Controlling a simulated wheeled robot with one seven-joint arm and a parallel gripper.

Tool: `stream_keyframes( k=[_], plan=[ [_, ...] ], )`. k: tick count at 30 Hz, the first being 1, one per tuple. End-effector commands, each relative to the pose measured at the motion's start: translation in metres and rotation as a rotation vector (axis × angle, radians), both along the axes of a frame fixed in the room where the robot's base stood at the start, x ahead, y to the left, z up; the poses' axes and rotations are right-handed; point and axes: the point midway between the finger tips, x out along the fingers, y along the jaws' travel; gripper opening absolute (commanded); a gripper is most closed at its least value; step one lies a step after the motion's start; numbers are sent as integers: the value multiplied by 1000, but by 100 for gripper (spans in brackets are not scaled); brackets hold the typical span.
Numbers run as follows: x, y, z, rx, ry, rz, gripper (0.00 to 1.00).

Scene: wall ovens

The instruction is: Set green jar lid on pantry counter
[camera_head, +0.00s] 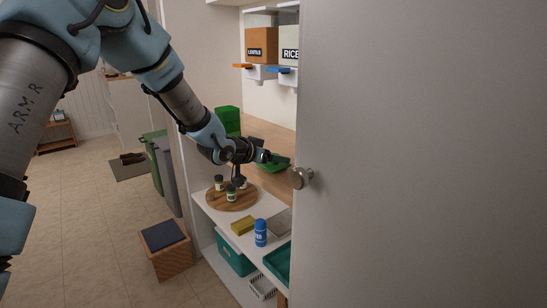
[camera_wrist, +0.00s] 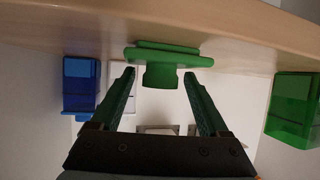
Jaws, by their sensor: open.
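The green lid (camera_head: 273,165) is on the wooden pantry counter (camera_head: 266,137), partly hidden behind my gripper. In the wrist view the lid (camera_wrist: 168,54) has a flat plate against the counter surface (camera_wrist: 60,22) and a short knob pointing away from it. My gripper (camera_wrist: 159,76) is open, with one finger on each side of the knob and a visible gap on both sides. In the head view my gripper (camera_head: 276,158) is just above the lid. A green jar (camera_head: 228,120) stands at the back of the counter, and it also shows at right in the wrist view (camera_wrist: 294,108).
A grey door (camera_head: 420,160) with a round knob fills the right side. Below the counter, a shelf holds a round board (camera_head: 214,202) with small jars, a blue can (camera_head: 261,233) and a yellow box (camera_head: 243,225). Dispensers (camera_head: 262,45) hang above. A stool (camera_head: 166,250) stands left.

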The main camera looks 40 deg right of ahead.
Motion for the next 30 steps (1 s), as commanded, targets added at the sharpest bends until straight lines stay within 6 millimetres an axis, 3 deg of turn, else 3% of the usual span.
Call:
stream_keyframes(
  k=[5,21,30],
  plan=[
    [0,0,6,0,-1,0,78],
    [-11,89,47,0,-2,2,78],
    [-15,107,55,0,0,-1,78]
  ],
)
